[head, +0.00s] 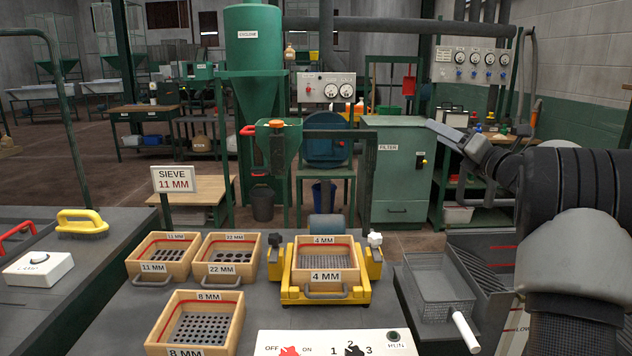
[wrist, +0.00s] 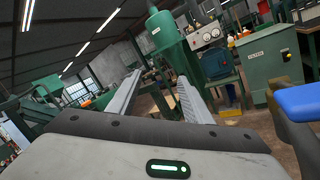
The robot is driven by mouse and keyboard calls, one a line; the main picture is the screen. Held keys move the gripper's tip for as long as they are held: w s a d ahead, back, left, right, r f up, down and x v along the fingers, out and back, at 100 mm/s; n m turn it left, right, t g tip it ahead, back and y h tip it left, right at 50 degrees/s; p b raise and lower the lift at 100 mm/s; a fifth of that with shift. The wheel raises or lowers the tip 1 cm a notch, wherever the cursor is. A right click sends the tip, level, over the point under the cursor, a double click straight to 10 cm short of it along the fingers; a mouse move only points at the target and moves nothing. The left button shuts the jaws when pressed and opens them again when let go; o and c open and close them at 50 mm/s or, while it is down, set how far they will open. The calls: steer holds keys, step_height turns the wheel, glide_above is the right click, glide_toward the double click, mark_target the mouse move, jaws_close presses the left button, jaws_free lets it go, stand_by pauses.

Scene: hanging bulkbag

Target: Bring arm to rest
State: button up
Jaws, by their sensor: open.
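My gripper (head: 446,131) is raised at the right of the head view, at the end of my dark arm. It points left, in front of the green filter cabinet (head: 396,185) as seen from the head. In the wrist view my gripper (wrist: 156,86) shows two grey fingers spread apart with nothing between them. The green cyclone (wrist: 165,35) appears beyond them, tilted. My gripper touches nothing that I can see.
Wooden sieves marked 11 MM (head: 162,268), 22 MM (head: 226,270) and 8 MM (head: 196,335) lie on the dark bench. The 4 MM sieve (head: 325,287) sits in a yellow clamp frame. A wire basket (head: 437,284) stands at right, below my arm.

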steer(key=s+r+m+t+h, duration=0.1)
steer(key=s+r+m+h, duration=0.3)
steer(key=r+m+h, duration=0.5)
steer(key=s+a+f+m+g+h, duration=0.15)
steer(key=s+f+m, duration=0.25)
steer(key=s+m, duration=0.55)
steer(key=s+a+f+m+g+y, duration=0.1)
steer(key=s+a+f+m+g, duration=0.35)
steer(key=s+f, duration=0.5)
steer(key=s+a+f+m+g, duration=0.3)
steer(key=s+a+f+m, duration=0.3)
steer(key=s, duration=0.7)
steer(key=s+a+f+m+g+y, duration=0.1)
steer(key=s+a+f+m+g, duration=0.4)
steer(key=s+f, duration=0.45)
step_height(320, 180, up, 28)
steer(key=s+p, duration=0.2)
steer(key=p, duration=2.4)
steer(key=shift+a+f, duration=0.15)
steer(key=shift+a, duration=0.3)
